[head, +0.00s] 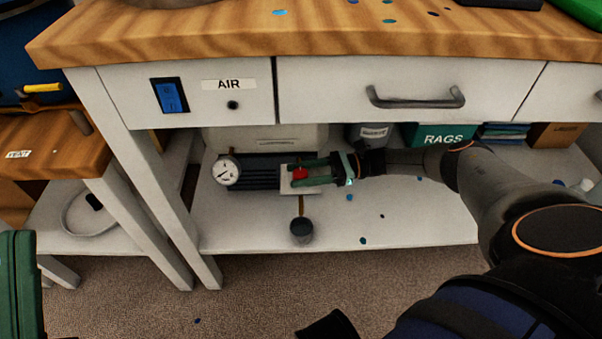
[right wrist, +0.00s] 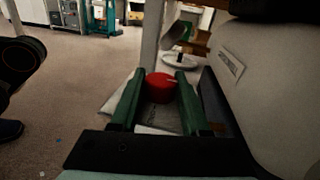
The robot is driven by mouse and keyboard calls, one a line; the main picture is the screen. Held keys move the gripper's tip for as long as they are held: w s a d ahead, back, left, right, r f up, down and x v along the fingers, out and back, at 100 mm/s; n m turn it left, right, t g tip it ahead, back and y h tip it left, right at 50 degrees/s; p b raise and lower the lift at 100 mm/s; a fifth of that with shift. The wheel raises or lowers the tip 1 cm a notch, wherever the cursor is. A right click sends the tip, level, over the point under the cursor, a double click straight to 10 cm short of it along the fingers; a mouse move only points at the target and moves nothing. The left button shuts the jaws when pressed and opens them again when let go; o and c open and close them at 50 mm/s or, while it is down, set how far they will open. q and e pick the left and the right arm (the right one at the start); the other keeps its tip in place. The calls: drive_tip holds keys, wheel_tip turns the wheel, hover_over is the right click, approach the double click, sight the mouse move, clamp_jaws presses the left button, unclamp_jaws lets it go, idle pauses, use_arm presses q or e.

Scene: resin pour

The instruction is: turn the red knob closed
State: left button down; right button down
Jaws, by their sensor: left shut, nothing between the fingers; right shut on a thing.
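The red knob (head: 300,173) is on a small pale plate (head: 299,187) at the end of a dark ribbed unit on the lower shelf, with a round gauge (head: 227,171) at its left. My right gripper (head: 303,174) reaches in from the right, its green fingers on either side of the knob and shut on it. In the right wrist view the knob (right wrist: 160,87) sits between the green fingertips, with a pale mark on its top.
The workbench top (head: 330,37) and drawer front (head: 405,95) overhang the shelf (head: 420,223). A blue switch (head: 169,95) sits beside an AIR label. A green RAGS box (head: 440,136) stands behind my right arm.

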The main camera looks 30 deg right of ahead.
drive_tip(key=shift+a+r+n+g, duration=0.15)
drive_tip(key=shift+n+g, duration=0.15)
drive_tip(key=shift+g, duration=0.2)
drive_tip(key=c, duration=0.7)
unclamp_jaws()
drive_tip(key=o, duration=0.3)
drive_tip(key=shift+m+t, duration=0.5)
drive_tip(key=shift+t, duration=0.3)
